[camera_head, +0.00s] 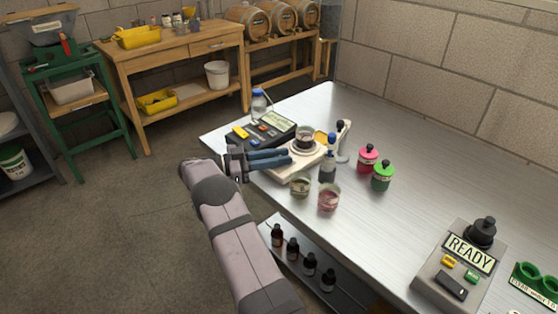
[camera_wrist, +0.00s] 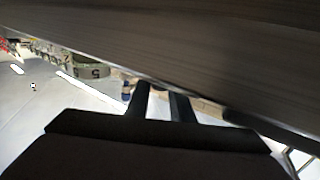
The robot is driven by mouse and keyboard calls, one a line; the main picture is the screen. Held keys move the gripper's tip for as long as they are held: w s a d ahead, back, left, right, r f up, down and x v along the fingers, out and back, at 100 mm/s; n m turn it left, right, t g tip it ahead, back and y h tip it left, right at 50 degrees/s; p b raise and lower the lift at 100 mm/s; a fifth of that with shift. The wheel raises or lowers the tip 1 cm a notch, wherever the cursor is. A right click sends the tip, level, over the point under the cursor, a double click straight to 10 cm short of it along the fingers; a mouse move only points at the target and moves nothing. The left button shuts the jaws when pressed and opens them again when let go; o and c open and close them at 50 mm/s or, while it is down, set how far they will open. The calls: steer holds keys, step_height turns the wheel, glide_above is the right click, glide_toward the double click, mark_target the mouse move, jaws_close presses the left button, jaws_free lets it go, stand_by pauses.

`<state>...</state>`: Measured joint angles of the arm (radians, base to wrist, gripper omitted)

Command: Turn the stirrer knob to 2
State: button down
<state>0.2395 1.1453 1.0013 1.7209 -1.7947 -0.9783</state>
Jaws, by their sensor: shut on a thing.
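The stirrer (camera_head: 279,174) is a low pale unit on the steel bench, with a round white plate on top and a small beaker with dark contents (camera_head: 304,136) standing on the plate. My gripper (camera_head: 287,157) comes in from the left, with its blue-grey fingers at the stirrer's near left end. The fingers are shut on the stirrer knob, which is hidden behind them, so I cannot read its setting. In the wrist view the dark fingers (camera_wrist: 162,103) point away, close together, and a large dark surface fills the top.
A black meter with coloured buttons (camera_head: 262,131) stands close behind my gripper. Beakers (camera_head: 328,199), a dark bottle (camera_head: 327,170), a pink jar (camera_head: 367,158) and a green jar (camera_head: 382,176) crowd the stirrer's right. A READY box (camera_head: 463,262) stands farther right, beyond clear bench.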

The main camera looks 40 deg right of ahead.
steer(key=shift+r, duration=0.1)
stand_by(0.4)
steer(key=c, duration=1.6)
jaws_free()
steer(key=shift+o, duration=0.2)
steer(key=shift+b+v, duration=0.7)
steer(key=shift+v, duration=2.95)
